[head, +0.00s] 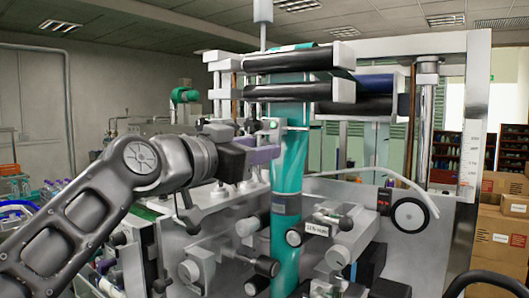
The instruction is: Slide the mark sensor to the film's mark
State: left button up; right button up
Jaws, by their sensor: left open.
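The teal film (289,165) hangs as a tall vertical web down the middle of the machine in the head view. A dark grey band (286,203) crosses it below mid-height and looks like its mark. I cannot tell for sure which small part is the mark sensor; a small pale block with a knob (273,125) sits at the film's left edge, above the band. My left gripper (268,152) is open beside the film's left edge, just below that block and above the band. Its fingertips partly overlap the machine parts, so contact is unclear. My right gripper does not show.
Black rollers (300,91) cross above the film. Below right are a labelled plate (318,230), knobs and a black-rimmed wheel (409,215). Knobs and brackets crowd the area under my left arm. Cardboard boxes (500,235) stand at the far right.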

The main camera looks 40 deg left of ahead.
pick_arm(q)
jog(key=s+b, duration=0.1)
jog(key=s, duration=0.4)
dwell(0.5)
